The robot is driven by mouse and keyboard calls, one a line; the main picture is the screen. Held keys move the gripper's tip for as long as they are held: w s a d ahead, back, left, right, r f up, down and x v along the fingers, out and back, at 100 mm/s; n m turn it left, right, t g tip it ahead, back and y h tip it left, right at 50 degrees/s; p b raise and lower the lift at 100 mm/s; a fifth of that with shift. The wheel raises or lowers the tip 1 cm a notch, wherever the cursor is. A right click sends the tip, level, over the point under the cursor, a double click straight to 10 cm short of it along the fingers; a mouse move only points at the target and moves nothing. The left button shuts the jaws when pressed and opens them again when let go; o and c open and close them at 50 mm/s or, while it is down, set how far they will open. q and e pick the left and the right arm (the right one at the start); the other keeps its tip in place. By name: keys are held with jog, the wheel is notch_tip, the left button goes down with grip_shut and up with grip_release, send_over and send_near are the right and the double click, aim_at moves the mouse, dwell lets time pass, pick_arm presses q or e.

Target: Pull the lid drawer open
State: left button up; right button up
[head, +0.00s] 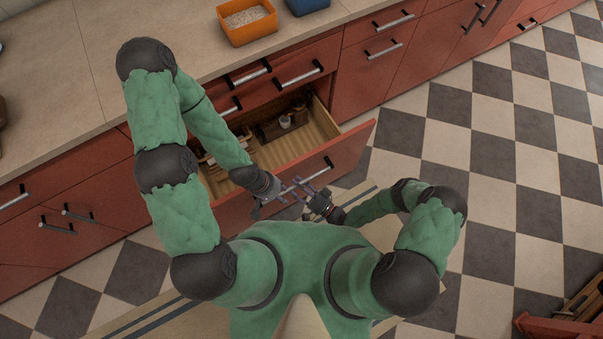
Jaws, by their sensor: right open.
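The drawer (340,148) is a red-fronted drawer with a wooden inside, and it stands pulled out from the cabinet. A long bar handle (318,171) runs along its front. My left gripper (283,194) is at the drawer front, close to the left part of the handle; its fingers are too small to tell whether they are shut. My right gripper (306,192) is open in front of the drawer, beside the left gripper and close to the handle. Whether either touches the handle is unclear. My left forearm hides part of the drawer inside.
An orange bin (247,22) with pale contents and a blue bin (307,5) stand on the counter (60,80). The checkered floor (500,170) at the right is mostly clear.

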jog(key=v, duration=1.2)
jog(key=shift+a, duration=0.1)
dwell(0.4)
